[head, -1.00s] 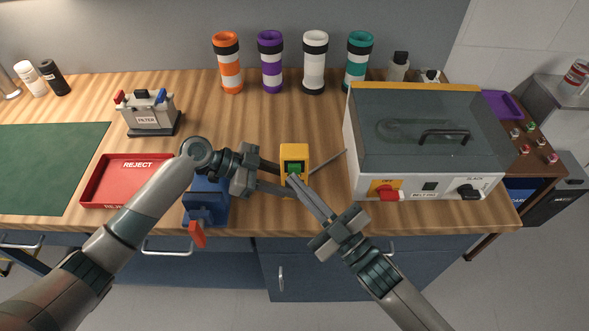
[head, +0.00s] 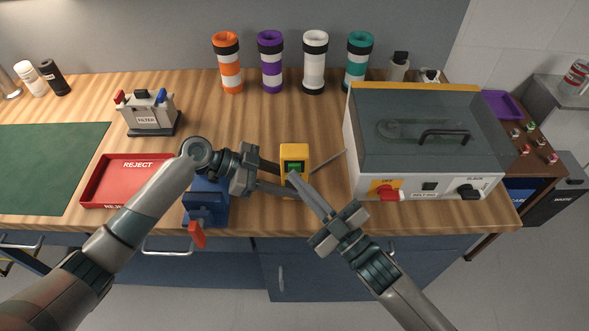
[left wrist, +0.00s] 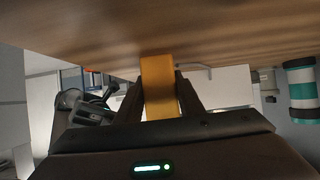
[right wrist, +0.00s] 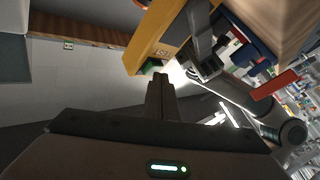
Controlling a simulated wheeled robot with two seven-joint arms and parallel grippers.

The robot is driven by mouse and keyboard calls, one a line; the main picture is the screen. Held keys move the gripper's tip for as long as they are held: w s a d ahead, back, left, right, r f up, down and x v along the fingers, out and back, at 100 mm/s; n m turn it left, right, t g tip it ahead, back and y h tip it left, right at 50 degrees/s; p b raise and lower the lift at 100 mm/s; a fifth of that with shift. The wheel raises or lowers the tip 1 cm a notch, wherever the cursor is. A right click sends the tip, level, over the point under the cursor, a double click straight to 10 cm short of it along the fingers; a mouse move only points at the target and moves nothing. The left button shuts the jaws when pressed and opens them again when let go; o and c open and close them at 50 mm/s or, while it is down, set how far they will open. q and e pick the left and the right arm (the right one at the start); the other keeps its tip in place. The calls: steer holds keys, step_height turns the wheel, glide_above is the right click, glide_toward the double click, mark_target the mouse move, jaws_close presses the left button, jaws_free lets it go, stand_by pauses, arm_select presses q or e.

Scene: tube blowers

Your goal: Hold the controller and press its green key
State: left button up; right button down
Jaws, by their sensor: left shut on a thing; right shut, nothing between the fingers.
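The yellow controller (head: 294,151) stands on the wooden bench in the middle of the head view, with its green key (head: 294,167) on the face towards me. My left gripper (head: 281,178) is shut on the controller from the left; the left wrist view shows the yellow body (left wrist: 159,85) between the fingers. My right gripper (head: 292,175) is shut and empty, its fingertips just in front of the controller below the green key. In the right wrist view the fingertips (right wrist: 159,78) are close to the green key (right wrist: 152,66); I cannot tell whether they touch.
A grey-lidded machine (head: 425,140) stands to the right. A blue device with a red lever (head: 205,203) and a red reject tray (head: 101,187) lie left. Several striped tubes (head: 272,62) stand at the back. The bench is clear between the tubes and controller.

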stand_by(0.4)
steer(key=shift+s, duration=0.85)
steer(key=shift+s, duration=0.1)
steer(key=s, duration=0.4)
steer(key=shift+s, duration=0.4)
stand_by(0.4)
arm_select(q)
steer(key=o, duration=1.3)
steer(key=shift+a, duration=0.1)
